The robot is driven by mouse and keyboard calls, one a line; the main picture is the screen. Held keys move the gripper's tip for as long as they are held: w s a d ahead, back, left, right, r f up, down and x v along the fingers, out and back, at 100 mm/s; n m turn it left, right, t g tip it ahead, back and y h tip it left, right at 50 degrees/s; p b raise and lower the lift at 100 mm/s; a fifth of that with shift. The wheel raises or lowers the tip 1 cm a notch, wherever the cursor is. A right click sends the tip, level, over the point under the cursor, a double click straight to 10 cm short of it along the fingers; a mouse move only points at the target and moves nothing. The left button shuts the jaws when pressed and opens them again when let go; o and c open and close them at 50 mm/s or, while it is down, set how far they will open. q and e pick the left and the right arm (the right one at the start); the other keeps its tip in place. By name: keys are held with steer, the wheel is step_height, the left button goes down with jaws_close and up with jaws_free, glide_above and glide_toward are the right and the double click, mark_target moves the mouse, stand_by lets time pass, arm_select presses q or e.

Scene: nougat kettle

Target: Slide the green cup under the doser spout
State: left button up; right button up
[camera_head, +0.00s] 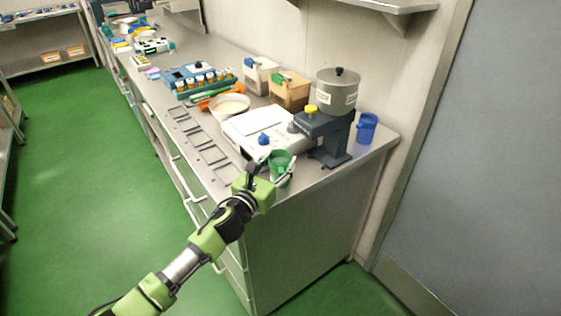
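The green cup (279,161) stands upright near the front edge of the steel counter. My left gripper (272,171) reaches it from the front. One dark finger is left of the cup with a visible gap, and the other lies along the cup's right side. The fingers are spread apart; contact on the right side is unclear. The doser (328,136) stands behind and right of the cup, with a grey lidded hopper (335,95) on a dark stand. A yellow knob (311,109) sits on its head. The spout itself is hard to make out. The cup is in front of the doser head. My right gripper is out of view.
A white flat appliance (255,129) with a blue knob (263,138) is left of the doser. A blue jug (366,128) stands right of it. Cardboard boxes (288,92), a pan (230,105) and flat frames (198,142) occupy the counter further left.

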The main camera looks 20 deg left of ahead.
arm_select(q)
steer(key=shift+w+d, duration=0.1)
steer(key=shift+w+d+f, duration=0.1)
steer(key=shift+w+d, duration=0.3)
steer(key=shift+w, duration=0.1)
steer(key=shift+w+d+b, duration=0.3)
steer(key=shift+w+d, duration=0.05)
steer(key=shift+w, duration=0.1)
steer(key=shift+w+d, duration=0.65)
steer(key=shift+w, duration=0.25)
steer(key=shift+c, duration=0.2)
steer(key=shift+w+d+b, duration=0.1)
steer(key=shift+w+b, duration=0.05)
steer(key=shift+b, duration=0.15)
steer(key=shift+w+d+b, duration=0.4)
steer(key=shift+w+d, duration=0.35)
steer(key=shift+w, duration=0.2)
steer(key=shift+w+d+b, duration=0.4)
steer(key=shift+w+d, duration=0.3)
steer(key=shift+w, duration=0.25)
steer(key=shift+r, duration=0.2)
steer(key=shift+w, duration=0.1)
steer(key=shift+w+d+b, duration=0.45)
steer(key=shift+w+d, duration=0.25)
steer(key=shift+w, duration=0.1)
